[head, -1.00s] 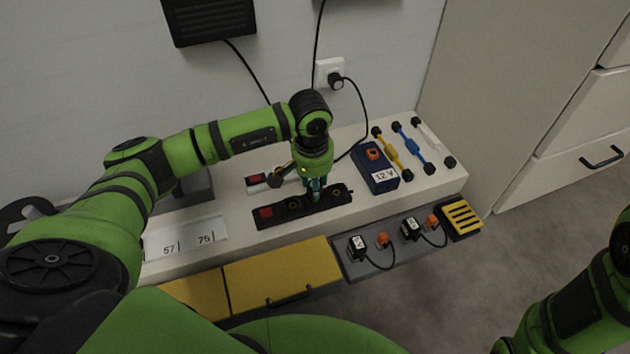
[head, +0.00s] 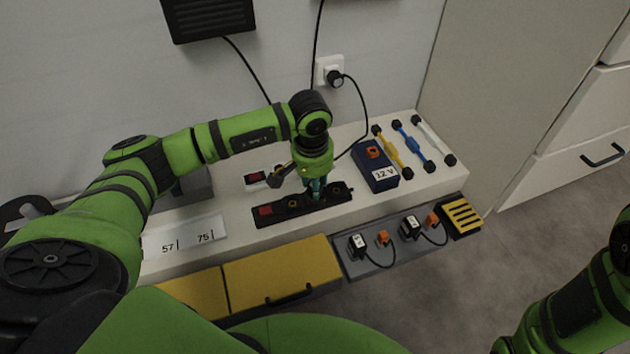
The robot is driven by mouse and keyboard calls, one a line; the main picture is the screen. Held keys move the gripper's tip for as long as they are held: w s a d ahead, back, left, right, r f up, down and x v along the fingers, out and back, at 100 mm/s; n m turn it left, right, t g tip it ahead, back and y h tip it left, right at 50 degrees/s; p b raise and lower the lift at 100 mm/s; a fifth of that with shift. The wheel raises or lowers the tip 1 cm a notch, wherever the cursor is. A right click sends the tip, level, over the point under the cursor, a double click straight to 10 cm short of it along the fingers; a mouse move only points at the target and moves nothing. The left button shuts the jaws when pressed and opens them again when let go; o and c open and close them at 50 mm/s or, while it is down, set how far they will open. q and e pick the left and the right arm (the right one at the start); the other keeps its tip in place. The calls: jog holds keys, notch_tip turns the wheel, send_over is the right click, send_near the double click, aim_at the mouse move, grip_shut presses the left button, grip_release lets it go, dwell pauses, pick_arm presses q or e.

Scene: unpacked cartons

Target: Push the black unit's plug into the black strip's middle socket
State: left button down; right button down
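The black strip (head: 272,213) lies on the white bench with a red switch at its left end. One round socket shows left of my gripper and one right of it; the middle part is covered. My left gripper (head: 316,194) points down over that middle part, its teal fingertips close to the strip. I cannot tell whether a plug is between the fingers. A black unit (head: 210,18) hangs on the wall, and its cable (head: 247,68) runs down behind my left arm. My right arm shows at the right edge, its gripper out of view.
A white strip (head: 257,182) with a red switch lies behind the black one. A blue 12 V box (head: 376,168) and several coloured bars stand right. A grey tray (head: 375,262) with small adapters and a yellow-topped box (head: 461,215) lie along the front. A wall plug (head: 335,78) trails a cable.

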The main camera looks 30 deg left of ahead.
pick_arm(q)
jog(key=shift+f, duration=0.3)
dwell(0.4)
jog(key=c, duration=0.8)
grip_release()
jog(key=shift+r, duration=0.1)
jog(key=r, duration=0.8)
jog(key=s+r, duration=0.1)
jog(key=r, duration=0.3)
jog(key=shift+s, duration=0.1)
